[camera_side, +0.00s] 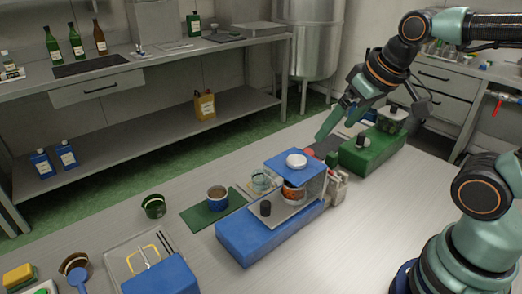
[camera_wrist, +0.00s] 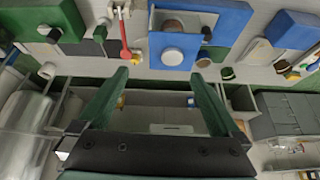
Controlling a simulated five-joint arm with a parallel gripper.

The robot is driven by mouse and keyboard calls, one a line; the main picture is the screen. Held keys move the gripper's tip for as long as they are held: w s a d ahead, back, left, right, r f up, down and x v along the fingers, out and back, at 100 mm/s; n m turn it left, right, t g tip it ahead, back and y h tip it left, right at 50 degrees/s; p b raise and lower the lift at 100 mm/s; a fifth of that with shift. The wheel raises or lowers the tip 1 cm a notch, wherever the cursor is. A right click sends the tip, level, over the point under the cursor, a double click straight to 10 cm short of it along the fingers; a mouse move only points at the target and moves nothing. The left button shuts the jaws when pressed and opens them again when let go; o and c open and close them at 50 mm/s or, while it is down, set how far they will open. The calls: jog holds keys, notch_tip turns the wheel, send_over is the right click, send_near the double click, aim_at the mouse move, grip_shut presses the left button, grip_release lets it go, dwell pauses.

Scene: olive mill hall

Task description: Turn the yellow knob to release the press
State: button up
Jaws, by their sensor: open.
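The blue press (camera_side: 250,237) stands on the metal table, with a blue top block and an orange-filled cup (camera_side: 292,192) under it. A round white knob (camera_side: 296,160) sits on that top; it also shows in the wrist view (camera_wrist: 172,53). A small black knob (camera_side: 266,208) stands on the front of the base. I cannot make out a yellow knob on the press in either view. My gripper (camera_side: 322,136) is above and behind the press, apart from the white knob. In the wrist view its green fingers (camera_wrist: 158,75) are spread with nothing between them.
A green machine (camera_side: 368,150) stands close behind the press. A red-handled part (camera_wrist: 124,35) lies between the two. A green mat (camera_side: 208,214) with a cup, a tray (camera_side: 120,258) and a yellow sponge (camera_side: 18,275) are left.

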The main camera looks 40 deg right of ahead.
jog(key=shift+s+f, duration=0.2)
jog(key=c, duration=0.5)
jog(key=w+d+f+m+g, duration=0.1)
jog(key=w+d+m+g, duration=0.2)
jog(key=w, duration=0.6)
jog(key=w+d+f+m+g, duration=0.1)
jog(key=w+d+f+m, duration=0.15)
jog(key=w+m, duration=0.5)
jog(key=shift+m+g, duration=0.6)
jog(key=shift+m, duration=0.25)
jog(key=w+d+f, duration=0.1)
jog(key=w+f, duration=0.1)
jog(key=f, duration=0.4)
jog(key=w+d+f, duration=0.1)
jog(key=w+f, duration=0.1)
jog(key=f, duration=0.4)
jog(key=w+d+f, duration=0.1)
jog(key=w+f, duration=0.1)
jog(key=f, duration=0.4)
jog(key=shift+w+d+f, duration=0.15)
jog(key=shift+w+f, duration=0.1)
jog(key=shift+w, duration=0.1)
grip_shut()
